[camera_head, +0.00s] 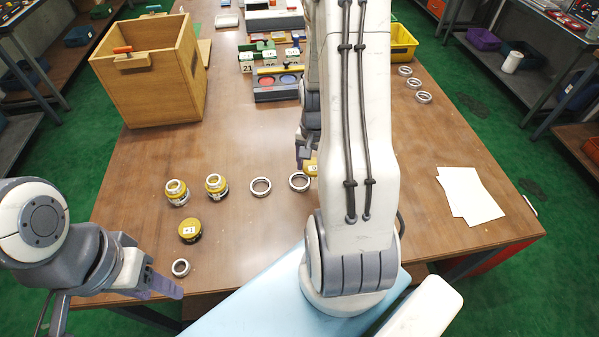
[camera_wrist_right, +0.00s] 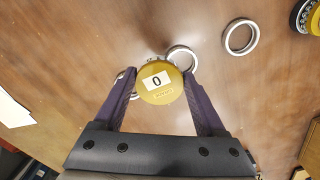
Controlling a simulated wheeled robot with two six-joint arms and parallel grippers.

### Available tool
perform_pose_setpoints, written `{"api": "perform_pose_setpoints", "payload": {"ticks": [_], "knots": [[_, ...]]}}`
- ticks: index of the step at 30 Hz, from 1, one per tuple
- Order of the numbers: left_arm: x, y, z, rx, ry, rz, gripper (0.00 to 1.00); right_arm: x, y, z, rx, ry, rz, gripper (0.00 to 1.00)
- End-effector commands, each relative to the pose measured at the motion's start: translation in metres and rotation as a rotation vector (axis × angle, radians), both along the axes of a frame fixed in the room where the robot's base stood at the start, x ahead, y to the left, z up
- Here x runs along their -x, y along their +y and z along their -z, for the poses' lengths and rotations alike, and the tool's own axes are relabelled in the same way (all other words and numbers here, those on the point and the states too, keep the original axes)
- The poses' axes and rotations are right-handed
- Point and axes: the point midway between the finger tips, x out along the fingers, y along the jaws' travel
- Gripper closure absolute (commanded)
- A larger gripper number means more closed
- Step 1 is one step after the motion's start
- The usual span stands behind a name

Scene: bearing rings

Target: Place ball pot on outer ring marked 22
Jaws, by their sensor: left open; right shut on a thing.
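My right gripper (camera_wrist_right: 160,90) is shut on a yellow ball pot (camera_wrist_right: 157,86) labelled "0". The pot also shows in the head view (camera_head: 311,167), partly hidden by my right arm. A metal ring (camera_head: 299,181) lies on the table beside and partly behind the held pot; in the right wrist view that ring (camera_wrist_right: 184,56) is partly covered by it. I cannot tell whether they touch. Another outer ring (camera_head: 260,187) lies to its left and also shows in the wrist view (camera_wrist_right: 240,37). No 22 is readable on either ring. My left gripper (camera_head: 172,288) is open and empty at the lower left.
Two yellow-and-black pots with rings (camera_head: 176,193) (camera_head: 216,187), a yellow pot (camera_head: 190,230) and a small ring (camera_head: 181,267) stand left. A wooden box (camera_head: 150,85), numbered markers (camera_head: 247,64) and a yellow bin (camera_head: 402,43) are farther back. White sheets (camera_head: 470,195) lie right.

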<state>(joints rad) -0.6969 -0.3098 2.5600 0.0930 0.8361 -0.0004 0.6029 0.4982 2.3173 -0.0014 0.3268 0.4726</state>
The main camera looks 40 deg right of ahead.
Motion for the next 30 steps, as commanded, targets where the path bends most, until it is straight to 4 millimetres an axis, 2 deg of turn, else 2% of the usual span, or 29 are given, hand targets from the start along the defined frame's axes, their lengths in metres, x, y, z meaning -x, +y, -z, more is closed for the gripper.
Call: {"api": "perform_pose_setpoints", "payload": {"ticks": [3, 9, 18, 30], "knots": [[0.000, 0.000, -0.006, 0.000, 0.000, 0.000, 0.50, -0.023, 0.008, 0.014, -0.001, 0.002, -0.006, 0.91], [0.000, 0.000, -0.008, 0.000, 0.000, 0.000, 0.50, -0.040, 0.013, 0.025, 0.000, 0.000, -0.001, 0.91], [0.000, 0.000, -0.014, 0.000, 0.000, 0.000, 0.50, -0.040, 0.013, 0.061, -0.002, 0.003, 0.000, 0.91], [0.000, 0.000, -0.011, 0.000, 0.000, 0.000, 0.50, -0.041, 0.012, 0.068, 0.000, -0.001, 0.000, 0.91]]}}
